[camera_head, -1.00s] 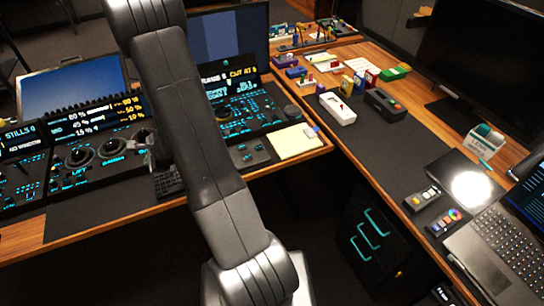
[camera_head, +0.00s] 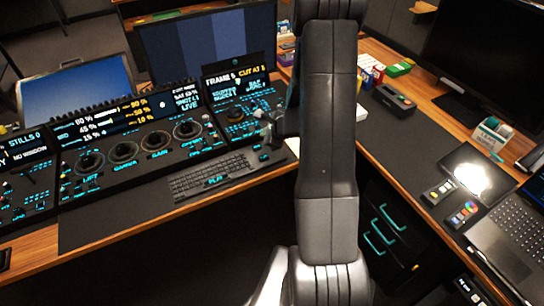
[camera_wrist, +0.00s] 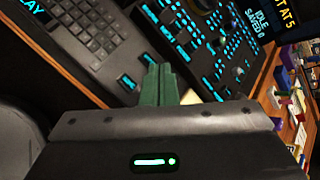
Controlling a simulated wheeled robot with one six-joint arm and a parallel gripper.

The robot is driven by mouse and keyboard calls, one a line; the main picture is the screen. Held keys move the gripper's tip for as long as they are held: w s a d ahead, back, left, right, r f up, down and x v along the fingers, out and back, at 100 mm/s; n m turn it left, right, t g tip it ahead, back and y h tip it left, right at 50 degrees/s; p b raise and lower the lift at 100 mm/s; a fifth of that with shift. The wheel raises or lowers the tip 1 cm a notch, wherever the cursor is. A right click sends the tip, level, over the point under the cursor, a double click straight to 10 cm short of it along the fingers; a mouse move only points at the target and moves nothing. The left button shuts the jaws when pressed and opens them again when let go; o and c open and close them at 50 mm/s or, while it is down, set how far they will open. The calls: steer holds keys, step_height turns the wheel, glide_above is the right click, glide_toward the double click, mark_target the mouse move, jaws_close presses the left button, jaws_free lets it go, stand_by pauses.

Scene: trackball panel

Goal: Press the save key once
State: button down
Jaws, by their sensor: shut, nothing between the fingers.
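The right-hand control panel (camera_head: 235,117), with cyan-lit keys and a dial, stands at the right end of the console. Its keys (camera_wrist: 205,60) and a small screen reading "IDLE" and "SAVED 0" (camera_wrist: 250,27) show in the wrist view. I cannot read which key is the save key. My gripper (camera_wrist: 160,72) is shut and empty, its green fingertips just over the dark area between keyboard and panel. Lit keys lie close to the tips; contact cannot be told.
Knob panels (camera_head: 125,150) fill the console's left. Monitors stand behind. The right desk holds small boxes, a tablet and a laptop (camera_head: 510,225).

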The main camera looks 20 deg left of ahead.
steer(key=shift+f, duration=0.1)
steer(key=b, duration=0.6)
glide_above(264, 158)
steer(key=f, duration=0.7)
steer(key=shift+d+f, duration=0.25)
steer(key=shift+d, duration=0.15)
steer(key=shift+f+b, duration=0.6)
steer(key=shift+b, duration=0.35)
steer(key=shift+f, duration=0.1)
stand_by(0.4)
steer(key=shift+f+b, duration=0.3)
steer(key=shift+b, duration=0.3)
steer(key=shift+f+b, duration=0.55)
steer(key=shift+b, duration=0.1)
stand_by(0.5)
steer(key=shift+r, duration=0.1)
steer(key=shift+r+p, duration=0.7)
steer(key=shift+r, duration=0.2)
steer(key=shift+r, duration=0.1)
